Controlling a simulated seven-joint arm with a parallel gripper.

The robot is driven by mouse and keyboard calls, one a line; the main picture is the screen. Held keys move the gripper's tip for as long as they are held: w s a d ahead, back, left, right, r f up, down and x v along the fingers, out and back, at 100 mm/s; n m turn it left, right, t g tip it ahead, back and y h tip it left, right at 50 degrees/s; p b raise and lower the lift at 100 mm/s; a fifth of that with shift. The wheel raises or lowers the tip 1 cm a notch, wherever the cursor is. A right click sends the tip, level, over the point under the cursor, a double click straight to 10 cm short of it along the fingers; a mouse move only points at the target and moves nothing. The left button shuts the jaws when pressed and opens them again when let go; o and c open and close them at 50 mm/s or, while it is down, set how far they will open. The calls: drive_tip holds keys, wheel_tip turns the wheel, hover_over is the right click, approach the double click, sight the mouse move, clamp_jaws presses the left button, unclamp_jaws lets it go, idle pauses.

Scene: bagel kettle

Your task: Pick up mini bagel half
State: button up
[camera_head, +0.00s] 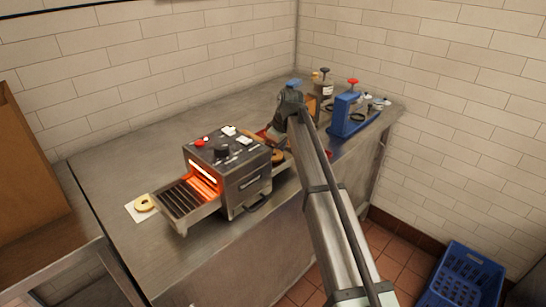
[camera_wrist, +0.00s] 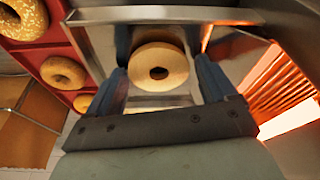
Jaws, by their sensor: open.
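In the wrist view a bagel half (camera_wrist: 160,67) lies with its pale, flat face and dark centre hole toward the camera, on a metal surface. My gripper (camera_wrist: 157,58) is open, with one blue finger on each side of this half. I cannot tell whether either finger touches it. In the head view my gripper (camera_head: 272,134) is behind the toaster's right side, and its fingers are mostly hidden. Another pale bagel half (camera_head: 144,203) lies on a white sheet left of the toaster.
The toaster (camera_head: 228,168) glows orange inside, and its glowing part (camera_wrist: 272,85) is close right of my gripper. A red tray (camera_wrist: 62,92) with several bagels is on the left. A blue press-like device (camera_head: 346,115) stands farther right on the counter.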

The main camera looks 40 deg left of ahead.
drive_tip(key=c, duration=0.9)
drive_tip(key=shift+o, duration=0.2)
wheel_tip(320, 180, up, 10)
drive_tip(key=shift+r, duration=0.1)
idle(0.4)
